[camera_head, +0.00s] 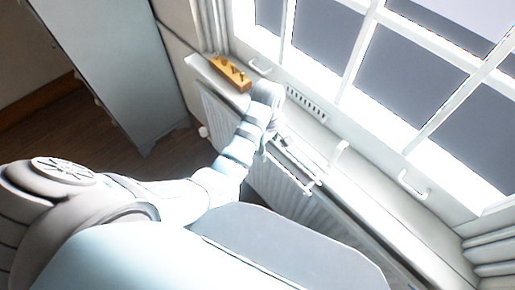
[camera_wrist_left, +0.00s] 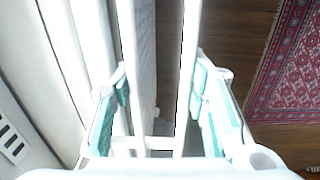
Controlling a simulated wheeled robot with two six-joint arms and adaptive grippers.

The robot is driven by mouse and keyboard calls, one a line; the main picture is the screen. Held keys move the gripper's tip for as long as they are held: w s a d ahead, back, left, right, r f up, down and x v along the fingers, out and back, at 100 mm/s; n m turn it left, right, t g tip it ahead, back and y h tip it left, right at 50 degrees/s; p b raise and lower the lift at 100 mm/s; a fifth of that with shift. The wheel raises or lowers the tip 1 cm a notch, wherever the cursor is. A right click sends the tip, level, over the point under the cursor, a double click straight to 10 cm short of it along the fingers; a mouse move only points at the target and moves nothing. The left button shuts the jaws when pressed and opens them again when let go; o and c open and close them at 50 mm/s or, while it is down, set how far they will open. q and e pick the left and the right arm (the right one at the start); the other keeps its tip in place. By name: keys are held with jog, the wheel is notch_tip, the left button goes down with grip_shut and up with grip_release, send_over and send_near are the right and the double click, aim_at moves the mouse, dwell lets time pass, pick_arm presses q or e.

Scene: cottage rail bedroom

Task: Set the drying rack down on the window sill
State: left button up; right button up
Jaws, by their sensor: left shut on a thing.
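The drying rack (camera_head: 294,174) is a white frame of thin bars, seen at the radiator-side edge of the window sill (camera_head: 385,212). My left gripper (camera_head: 272,143) is shut on it, with the arm reaching in from the left. In the left wrist view, the rack's two long bars and a crossbar (camera_wrist_left: 152,143) lie between the teal-padded fingers of my left gripper (camera_wrist_left: 160,100). Part of the rack is hidden by the gripper in the head view. I cannot tell whether it touches the sill. My right gripper is not in view.
A wooden block with pegs (camera_head: 231,73) stands at the sill's far left end. A radiator (camera_head: 222,118) is below the sill, and the window (camera_head: 400,75) rises behind it. The sill's right part looks clear. A red patterned rug (camera_wrist_left: 290,70) lies on the floor.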

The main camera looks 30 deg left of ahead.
pick_arm(q)
jog(key=shift+w+d+f+b, duration=0.35)
jog(key=shift+w+b, duration=0.3)
jog(key=shift+w, duration=0.3)
jog(key=shift+w+d+f+b, duration=0.25)
jog(key=shift+w+d+b, duration=0.25)
jog(key=shift+w, duration=0.4)
jog(key=shift+w+d+f+b, duration=0.3)
jog(key=shift+w+b, duration=0.45)
jog(key=shift+w, duration=0.2)
jog(key=shift+r, duration=0.1)
jog(key=o, duration=1.2)
jog(key=shift+s, duration=0.1)
jog(key=s+a+r+p, duration=0.1)
jog(key=s+a+p, duration=0.1)
jog(key=s, duration=0.5)
jog(key=s+a+r+p, duration=0.1)
jog(key=s+a+p, duration=0.2)
jog(key=s, duration=0.4)
jog(key=shift+s+a+p, duration=0.3)
jog(key=shift+s+a, duration=0.1)
jog(key=shift+a, duration=0.15)
